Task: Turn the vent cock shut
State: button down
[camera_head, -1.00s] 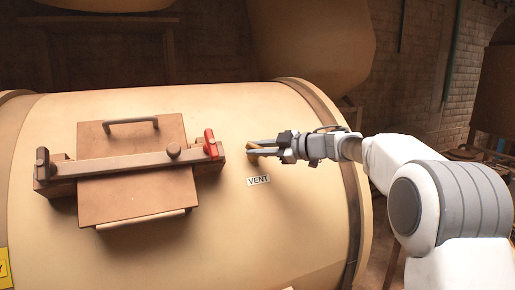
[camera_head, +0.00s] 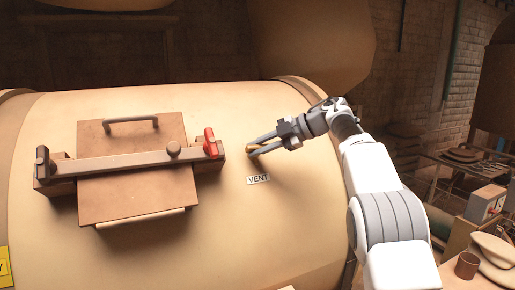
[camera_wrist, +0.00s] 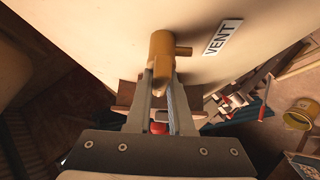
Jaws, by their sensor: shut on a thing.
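The vent cock (camera_wrist: 162,46) is a small brass-coloured body with a short side stub, standing out of the cream vessel wall beside the VENT label (camera_wrist: 222,37). In the head view the cock (camera_head: 251,152) is mostly hidden behind my fingers, just above the VENT label (camera_head: 258,179). My gripper (camera_head: 257,147) reaches it from the upper right. In the wrist view my gripper (camera_wrist: 162,82) has its two fingers on either side of the cock's handle (camera_wrist: 163,68), closed on it.
A square hatch cover (camera_head: 135,195) with a crossbar (camera_head: 125,164) and a red handle (camera_head: 210,143) is left of the cock on the cream vessel (camera_head: 270,240). A cluttered table (camera_head: 470,172) stands at the right. The vessel wall around the cock is clear.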

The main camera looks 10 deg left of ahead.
jog(key=shift+s+n, duration=0.1)
jog(key=shift+n, duration=0.4)
dwell(0.4)
jog(key=c, duration=0.8)
grip_release()
jog(key=shift+r, duration=0.1)
